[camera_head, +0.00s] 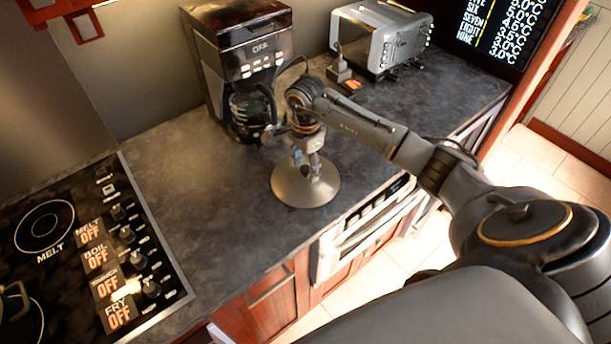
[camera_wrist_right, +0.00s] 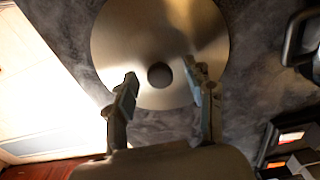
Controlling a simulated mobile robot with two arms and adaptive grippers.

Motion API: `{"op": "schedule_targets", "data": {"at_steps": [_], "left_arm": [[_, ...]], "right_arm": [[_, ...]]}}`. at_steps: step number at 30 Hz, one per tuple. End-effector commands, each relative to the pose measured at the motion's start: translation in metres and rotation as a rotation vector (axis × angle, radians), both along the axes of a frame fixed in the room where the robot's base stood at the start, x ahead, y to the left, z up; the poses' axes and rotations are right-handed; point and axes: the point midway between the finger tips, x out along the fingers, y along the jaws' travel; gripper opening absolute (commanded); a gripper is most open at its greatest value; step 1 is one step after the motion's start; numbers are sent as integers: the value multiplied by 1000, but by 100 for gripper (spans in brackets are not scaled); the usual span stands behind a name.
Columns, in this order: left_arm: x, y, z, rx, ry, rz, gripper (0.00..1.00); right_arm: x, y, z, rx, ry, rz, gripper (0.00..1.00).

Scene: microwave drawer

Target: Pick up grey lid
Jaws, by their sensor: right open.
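The grey lid (camera_head: 292,190) is a round metal disc lying on the dark countertop, between the coffee maker and the counter's front edge. In the right wrist view the lid (camera_wrist_right: 110,45) shows with a dark round knob (camera_wrist_right: 160,75) at its middle. My right gripper (camera_head: 311,168) is above the lid, pointing down. In the wrist view its fingers (camera_wrist_right: 161,78) are open, one on each side of the knob. I cannot tell whether they touch it. My left gripper is not in view.
A coffee maker (camera_head: 240,60) stands behind the lid and a toaster (camera_head: 383,42) at the back right. A stove (camera_head: 60,260) with knobs is at the left. The counter (camera_head: 215,215) left of the lid is clear. A drawer appliance (camera_head: 365,225) is below the front edge.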

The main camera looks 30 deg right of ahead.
Motion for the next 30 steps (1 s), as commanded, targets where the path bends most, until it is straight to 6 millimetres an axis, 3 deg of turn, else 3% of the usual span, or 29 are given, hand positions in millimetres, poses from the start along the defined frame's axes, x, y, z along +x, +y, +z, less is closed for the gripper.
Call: {"op": "schedule_targets", "data": {"at_steps": [1,9,23,30], "left_arm": [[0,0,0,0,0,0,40],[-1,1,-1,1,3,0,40],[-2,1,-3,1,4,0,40],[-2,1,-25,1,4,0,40]], "right_arm": [[0,0,0,0,0,0,53],[0,0,0,0,0,0,0],[1,-1,3,-1,-2,-1,0],[3,-1,24,-3,-9,0,0]]}}
